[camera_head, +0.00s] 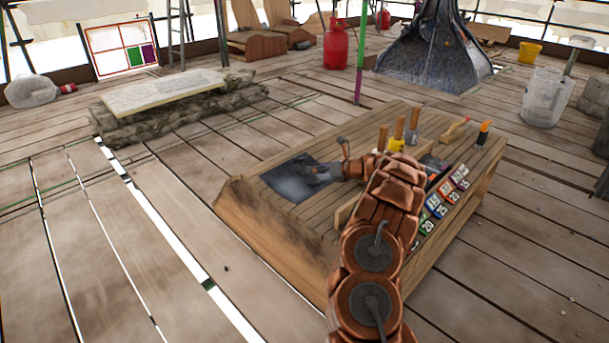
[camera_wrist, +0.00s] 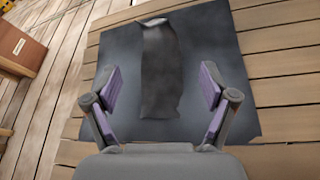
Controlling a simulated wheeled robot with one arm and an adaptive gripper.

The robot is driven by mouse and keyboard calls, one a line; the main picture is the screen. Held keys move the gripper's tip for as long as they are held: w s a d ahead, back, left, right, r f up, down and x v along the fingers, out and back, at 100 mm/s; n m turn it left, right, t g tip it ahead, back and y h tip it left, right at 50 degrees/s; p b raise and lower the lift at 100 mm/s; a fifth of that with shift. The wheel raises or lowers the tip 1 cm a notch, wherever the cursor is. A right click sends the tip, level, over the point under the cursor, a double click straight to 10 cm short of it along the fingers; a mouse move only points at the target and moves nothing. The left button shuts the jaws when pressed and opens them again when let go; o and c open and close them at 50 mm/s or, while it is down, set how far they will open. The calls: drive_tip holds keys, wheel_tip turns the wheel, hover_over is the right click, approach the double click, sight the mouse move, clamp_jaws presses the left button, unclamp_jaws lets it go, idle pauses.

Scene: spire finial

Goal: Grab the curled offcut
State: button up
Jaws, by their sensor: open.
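The curled offcut (camera_wrist: 160,72) is a dark grey strip, bent up at its far end, lying on a dark square sheet (camera_wrist: 215,45) in the wrist view. My gripper (camera_wrist: 160,88) is open, its two purple-padded fingers apart, one on each side of the strip's near part. Nothing is held between them. In the head view my gripper (camera_head: 322,174) is low over the dark sheet (camera_head: 287,183) on the wooden bench. The offcut is hard to make out there, and I cannot tell the exact height of the fingers above it.
The wooden bench (camera_head: 255,215) carries wooden-handled tools (camera_head: 398,132), a yellow item (camera_head: 396,146) and numbered coloured tags (camera_head: 440,207) at its right. A brown box (camera_wrist: 20,50) shows at the wrist view's left. Open plank floor (camera_head: 120,250) lies left of the bench.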

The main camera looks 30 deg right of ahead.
sight(307, 165)
drive_tip(key=b+x, duration=0.2)
drive_tip(key=x, duration=0.2)
drive_tip(key=shift+w+f, duration=0.1)
drive_tip(key=shift+f, duration=0.1)
drive_tip(key=shift+w+a, duration=0.15)
drive_tip(key=shift+w, duration=0.15)
drive_tip(key=shift+r, duration=0.1)
drive_tip(key=shift+c, duration=0.4)
drive_tip(key=c, duration=1.3)
